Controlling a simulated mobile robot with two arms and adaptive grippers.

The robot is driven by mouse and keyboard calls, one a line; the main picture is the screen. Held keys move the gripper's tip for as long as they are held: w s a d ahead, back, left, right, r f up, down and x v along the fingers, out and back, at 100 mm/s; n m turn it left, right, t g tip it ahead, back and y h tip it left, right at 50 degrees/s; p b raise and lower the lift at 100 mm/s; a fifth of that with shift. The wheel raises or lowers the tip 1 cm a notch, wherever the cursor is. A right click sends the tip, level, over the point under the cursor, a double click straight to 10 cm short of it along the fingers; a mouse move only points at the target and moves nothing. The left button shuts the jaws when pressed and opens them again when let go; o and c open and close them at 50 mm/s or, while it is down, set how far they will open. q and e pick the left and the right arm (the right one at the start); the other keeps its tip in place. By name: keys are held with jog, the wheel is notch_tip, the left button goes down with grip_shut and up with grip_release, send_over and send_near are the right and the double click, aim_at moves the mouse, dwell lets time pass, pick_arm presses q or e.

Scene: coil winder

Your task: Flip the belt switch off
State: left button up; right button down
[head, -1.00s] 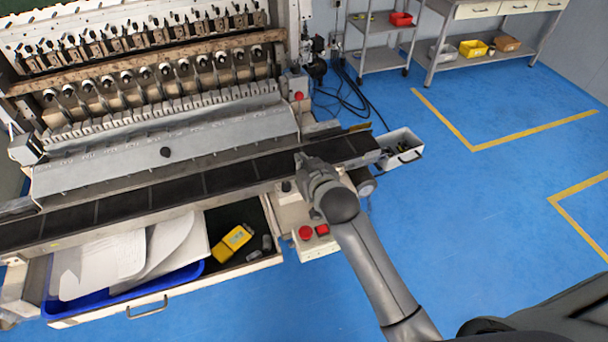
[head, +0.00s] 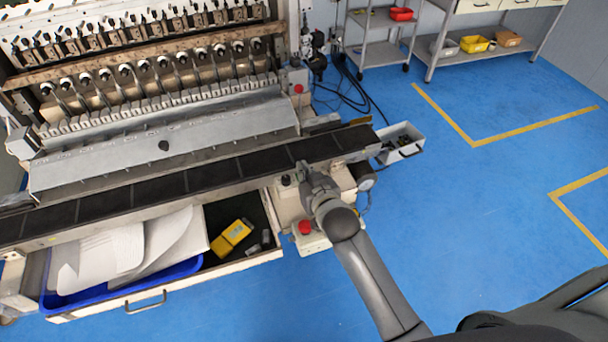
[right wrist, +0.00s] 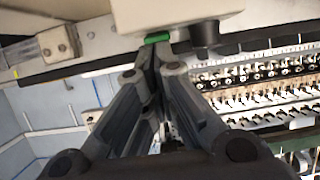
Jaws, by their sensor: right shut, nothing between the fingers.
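My right gripper (head: 304,169) is at the front edge of the conveyor belt (head: 220,175), above the pale control housing (head: 285,206). Its fingers are shut and empty. In the right wrist view the closed fingertips (right wrist: 158,58) are just below a small green piece (right wrist: 157,37) on the underside edge of a pale housing. The green piece may be the belt switch; I cannot tell its position or whether the tips touch it. A black knob (head: 286,180) is left of the gripper; a dark knob (right wrist: 205,34) also shows in the wrist view. My left gripper is out of view.
A red round button (head: 305,227) sits on a box below my gripper. An open drawer (head: 165,305) with papers and a yellow device (head: 232,237) is at left. A small grey bin (head: 408,149) is right of the belt. The blue floor at right is clear.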

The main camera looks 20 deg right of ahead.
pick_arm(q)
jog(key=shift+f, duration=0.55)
pick_arm(e)
jog(key=shift+s+f+t, duration=0.15)
jog(key=shift+f+t, duration=0.1)
jog(key=shift+t, duration=0.05)
jog(key=shift+w+r+p, duration=0.3)
jog(key=shift+w, duration=0.5)
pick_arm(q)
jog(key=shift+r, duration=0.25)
pick_arm(e)
jog(key=shift+r, duration=0.1)
